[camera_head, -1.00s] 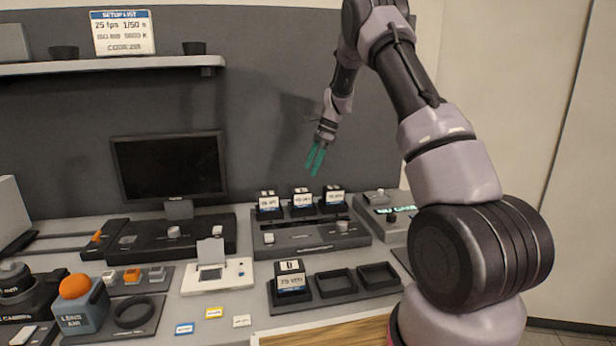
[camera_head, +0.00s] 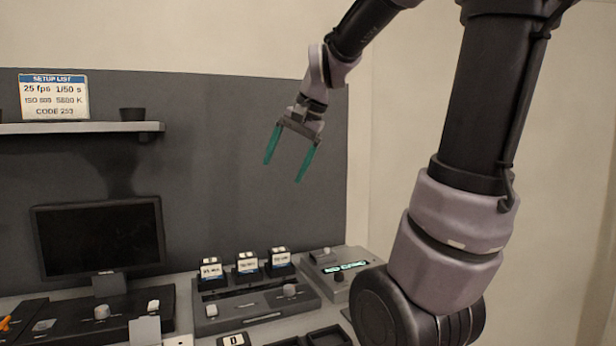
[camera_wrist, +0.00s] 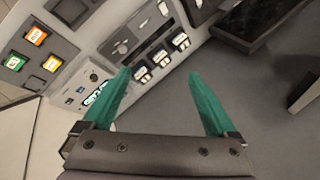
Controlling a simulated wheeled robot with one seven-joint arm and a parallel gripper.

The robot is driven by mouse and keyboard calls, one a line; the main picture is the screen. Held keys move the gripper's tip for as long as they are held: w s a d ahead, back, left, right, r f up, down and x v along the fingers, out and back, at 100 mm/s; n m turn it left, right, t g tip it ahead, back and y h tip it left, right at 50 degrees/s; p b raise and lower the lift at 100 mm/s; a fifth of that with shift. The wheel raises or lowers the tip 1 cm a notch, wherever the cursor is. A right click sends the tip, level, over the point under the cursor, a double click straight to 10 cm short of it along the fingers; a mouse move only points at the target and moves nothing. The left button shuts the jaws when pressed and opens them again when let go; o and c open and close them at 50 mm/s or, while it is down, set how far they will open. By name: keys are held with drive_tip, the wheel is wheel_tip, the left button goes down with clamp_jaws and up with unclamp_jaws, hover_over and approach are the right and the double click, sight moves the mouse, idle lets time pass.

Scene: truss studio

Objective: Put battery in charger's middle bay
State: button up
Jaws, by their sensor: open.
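My gripper (camera_head: 290,155) is open and empty, its two green fingers high in the air in front of the dark back panel. The charger (camera_head: 253,307) sits on the bench below it, to the left. The same row shows beyond my fingers in the wrist view (camera_wrist: 161,58). Another battery (camera_head: 233,340) stands in the tray in front, mostly cut off by the picture's lower edge. The label text is too small to read surely.
A device with a lit green display (camera_head: 345,268) stands right of the charger. A monitor (camera_head: 98,238) stands at left, below a shelf (camera_head: 80,128). Coloured blocks (camera_wrist: 36,35) show in the wrist view. The air around my gripper is clear.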

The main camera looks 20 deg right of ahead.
drive_tip(key=s+f+n+t+h, duration=0.1)
drive_tip(key=s+n, duration=0.3)
drive_tip(key=s, duration=0.7)
drive_tip(key=shift+s+d+f+t, duration=0.15)
drive_tip(key=shift+s+d+t, duration=0.15)
drive_tip(key=shift+t, duration=0.3)
idle(1.1)
